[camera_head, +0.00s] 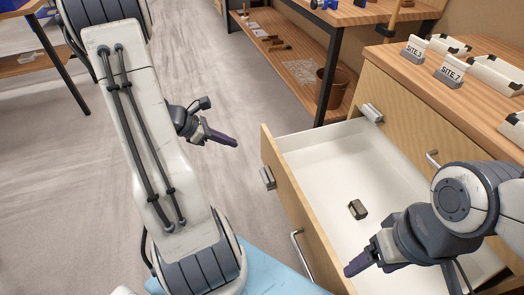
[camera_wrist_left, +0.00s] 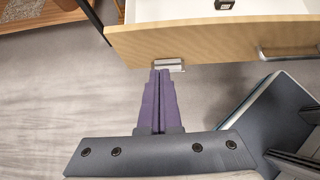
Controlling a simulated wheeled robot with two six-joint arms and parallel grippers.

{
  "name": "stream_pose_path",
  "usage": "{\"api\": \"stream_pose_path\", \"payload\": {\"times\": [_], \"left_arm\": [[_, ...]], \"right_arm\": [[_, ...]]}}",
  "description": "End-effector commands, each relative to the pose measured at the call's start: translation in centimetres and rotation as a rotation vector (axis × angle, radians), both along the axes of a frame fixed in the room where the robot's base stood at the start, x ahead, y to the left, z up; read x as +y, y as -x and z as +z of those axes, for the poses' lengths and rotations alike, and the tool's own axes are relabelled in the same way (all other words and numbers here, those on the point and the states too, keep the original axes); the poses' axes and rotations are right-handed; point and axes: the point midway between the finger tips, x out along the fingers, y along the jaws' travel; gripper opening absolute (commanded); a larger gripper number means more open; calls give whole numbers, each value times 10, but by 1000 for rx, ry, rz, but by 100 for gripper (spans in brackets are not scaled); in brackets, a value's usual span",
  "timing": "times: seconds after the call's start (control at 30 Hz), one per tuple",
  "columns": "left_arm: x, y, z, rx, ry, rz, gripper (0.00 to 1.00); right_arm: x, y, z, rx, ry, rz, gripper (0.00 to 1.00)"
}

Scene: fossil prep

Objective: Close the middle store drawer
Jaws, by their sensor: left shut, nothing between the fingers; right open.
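The open drawer (camera_head: 330,150) of the wooden cabinet is pulled well out, with a white inside and a light wood front (camera_head: 290,200). A small dark block (camera_head: 357,209) lies on its floor. The front carries a bar handle (camera_head: 301,253) and a metal label holder (camera_head: 267,178). My left gripper (camera_head: 236,143) is shut and empty, to the left of the drawer front. In the left wrist view its fingertips (camera_wrist_left: 161,72) appear close to the label holder (camera_wrist_left: 169,65); contact cannot be told. My right gripper (camera_head: 358,266) is open, over the near part of the drawer.
The cabinet top (camera_head: 420,85) holds white trays and site signs, including SITE 7 (camera_head: 450,72). A wooden shelf bench (camera_head: 300,60) with a brown bin (camera_head: 332,85) stands behind. The grey floor left of the drawer is clear.

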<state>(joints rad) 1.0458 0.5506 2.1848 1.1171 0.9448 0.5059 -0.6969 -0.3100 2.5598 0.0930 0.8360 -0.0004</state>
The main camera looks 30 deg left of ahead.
Motion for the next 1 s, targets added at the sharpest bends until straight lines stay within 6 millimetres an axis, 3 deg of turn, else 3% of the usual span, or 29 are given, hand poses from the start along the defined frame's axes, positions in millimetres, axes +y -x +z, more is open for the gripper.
{"api": "stream_pose_path", "payload": {"times": [0.4, 0.63, 1.0], "left_arm": [[-46, -53, -61, 3, -1, -16, 0], [-62, -76, -56, 0, -3, -13, 0], [-65, -80, -56, 1, -2, -9, 0]], "right_arm": [[0, 0, -26, 0, 0, 0, 74], [0, 0, -26, 0, 0, 0, 74], [0, 0, -26, 0, 0, 0, 74]]}}
